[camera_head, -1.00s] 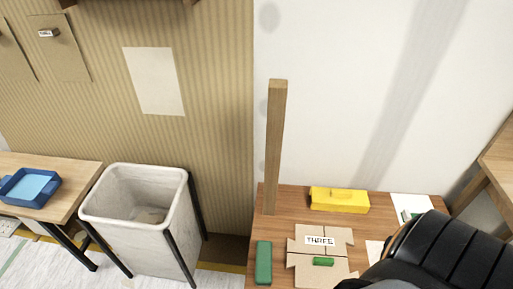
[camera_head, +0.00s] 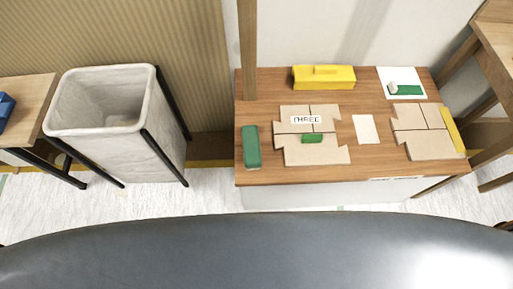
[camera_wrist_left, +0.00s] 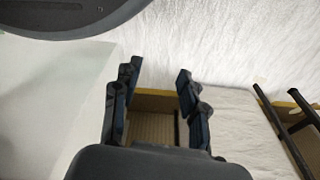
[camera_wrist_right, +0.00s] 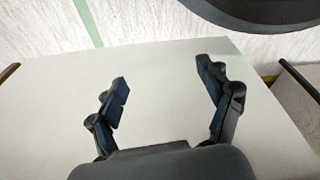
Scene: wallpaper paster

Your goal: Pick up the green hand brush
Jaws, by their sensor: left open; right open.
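Several green things are on the wooden table in the head view; I cannot tell for certain which is the hand brush. A long green block (camera_head: 251,147) lies at the table's left front corner. A small green piece (camera_head: 312,138) lies on a cardboard sheet marked THREE. A flat green piece with a whitish knob (camera_head: 405,90) lies on a white sheet at the back right. My left gripper (camera_wrist_left: 158,90) is open and empty in its wrist view. My right gripper (camera_wrist_right: 165,85) is open and empty, in front of a plain white surface. Neither gripper shows in the head view.
A yellow box-like piece (camera_head: 323,77) stands at the table's back. A second cardboard sheet (camera_head: 430,145) lies at the right and a blank card (camera_head: 366,129) between. A wooden post (camera_head: 247,50) rises at the back left. A white bin (camera_head: 110,110) stands left of the table.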

